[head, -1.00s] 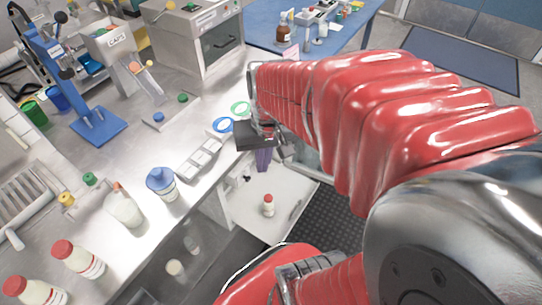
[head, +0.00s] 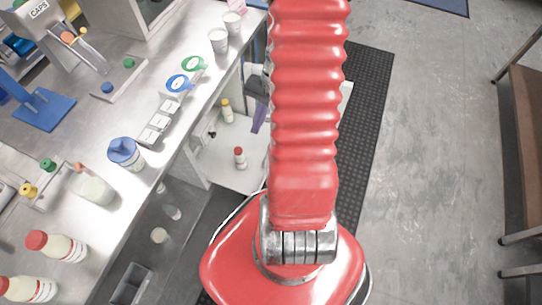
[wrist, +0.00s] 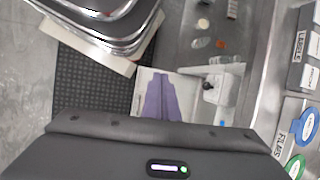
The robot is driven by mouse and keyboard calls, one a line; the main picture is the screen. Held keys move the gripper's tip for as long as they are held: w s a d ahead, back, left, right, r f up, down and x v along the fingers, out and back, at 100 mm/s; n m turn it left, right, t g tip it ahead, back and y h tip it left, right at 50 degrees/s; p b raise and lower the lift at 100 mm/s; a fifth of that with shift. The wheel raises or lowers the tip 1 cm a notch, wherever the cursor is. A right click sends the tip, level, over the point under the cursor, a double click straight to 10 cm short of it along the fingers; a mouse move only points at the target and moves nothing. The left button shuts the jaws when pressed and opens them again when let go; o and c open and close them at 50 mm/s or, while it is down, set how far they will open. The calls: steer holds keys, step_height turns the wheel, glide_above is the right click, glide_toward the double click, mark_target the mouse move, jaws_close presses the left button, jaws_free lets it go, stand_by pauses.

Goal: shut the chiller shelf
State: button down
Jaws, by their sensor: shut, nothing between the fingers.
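The chiller shelf (head: 222,168) is a white pull-out tray below the counter, standing out over the floor. Its far part is hidden behind my arm, and a pale corner (head: 346,95) shows to the arm's right. A red-capped bottle (head: 239,157) and a yellow-capped bottle (head: 227,111) stand upright on it. My gripper (wrist: 160,82) has purple fingers, shut and empty, over the pale shelf in the wrist view. In the head view only a purple sliver (head: 259,118) shows left of my arm; contact with the shelf cannot be told.
The steel counter (head: 105,215) on the left holds bottles, a blue-lidded jar (head: 125,154), labelled boxes and two cups (head: 219,41). A black mat (head: 368,95) lies on the floor. A brown-topped table (head: 526,165) stands at the right; the floor between is clear.

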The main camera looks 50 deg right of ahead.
steer(key=s+d+f+m+t, duration=0.25)
steer(key=f+m, duration=0.25)
steer(key=f, duration=0.6)
steer(key=s+d+f+m+t, duration=0.15)
steer(key=d+f+m, duration=0.3)
steer(key=f, duration=0.55)
steer(key=s+d+f+m+t, duration=0.25)
steer(key=f+m, duration=0.25)
steer(key=f, duration=0.6)
steer(key=w+d+f+m+h, duration=0.1)
steer(key=d+f+m+h, duration=0.1)
steer(key=d+f+m, duration=0.2)
steer(key=d+f, duration=0.1)
steer(key=d, duration=0.2)
steer(key=shift+w+f, duration=0.25)
steer(key=shift+t, duration=0.25)
steer(key=w+r+x, duration=0.1)
steer(key=w+x, duration=0.1)
steer(key=x, duration=1.1)
steer(key=shift+a+r, duration=0.25)
